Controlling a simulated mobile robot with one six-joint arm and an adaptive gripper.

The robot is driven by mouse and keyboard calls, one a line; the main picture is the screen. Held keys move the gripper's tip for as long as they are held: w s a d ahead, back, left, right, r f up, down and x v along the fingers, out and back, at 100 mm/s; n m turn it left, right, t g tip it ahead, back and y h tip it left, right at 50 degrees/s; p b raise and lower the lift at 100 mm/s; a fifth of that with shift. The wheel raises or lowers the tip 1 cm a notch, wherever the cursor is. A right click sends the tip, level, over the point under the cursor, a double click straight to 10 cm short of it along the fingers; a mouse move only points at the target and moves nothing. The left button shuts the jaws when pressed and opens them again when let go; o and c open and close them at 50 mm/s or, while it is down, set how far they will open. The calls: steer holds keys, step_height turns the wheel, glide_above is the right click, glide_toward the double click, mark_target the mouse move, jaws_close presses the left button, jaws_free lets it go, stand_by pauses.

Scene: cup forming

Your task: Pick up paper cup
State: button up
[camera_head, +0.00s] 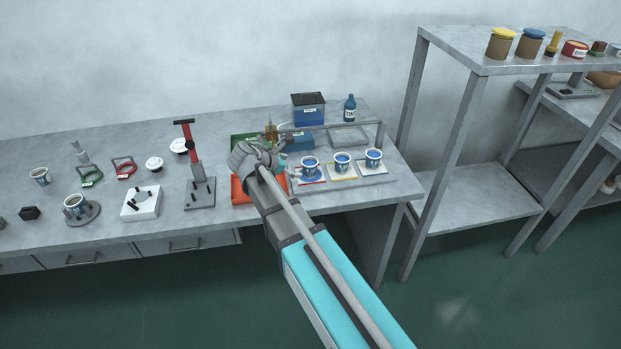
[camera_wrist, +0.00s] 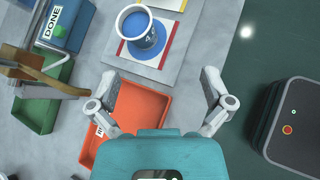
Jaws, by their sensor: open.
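Three white paper cups with blue insides stand upright in a row at the bench's right end in the head view: a left one (camera_head: 310,169), a middle one (camera_head: 342,163) and a right one (camera_head: 373,159). Another cup (camera_head: 40,177) stands at the far left, and one (camera_head: 76,206) sits on a round grey base. My gripper (camera_wrist: 159,80) is open and empty over the orange tray (camera_wrist: 152,108), apart from the cup ahead of its fingertips.
A green tray (camera_wrist: 42,112) and a blue box marked DONE (camera_wrist: 67,22) lie left of the orange tray. A red-handled press (camera_head: 200,185) and a white block (camera_head: 142,203) stand further left on the bench (camera_head: 110,225). A dark blue bottle (camera_head: 349,108) stands behind the row.

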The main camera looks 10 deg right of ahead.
mark_target(310, 168)
steer(key=w+a+n, duration=0.1)
steer(key=w+a+n+t+h+b, duration=0.1)
steer(key=a+n, duration=0.1)
steer(key=shift+w+r, duration=0.1)
steer(key=shift+w, duration=0.15)
steer(key=shift+d, duration=0.1)
steer(key=b+x, duration=0.4)
steer(key=x, duration=0.3)
steer(key=shift+w+d, duration=0.1)
steer(key=shift+w+d+f, duration=0.35)
steer(key=shift+d+f, duration=0.05)
steer(key=shift+d, duration=0.1)
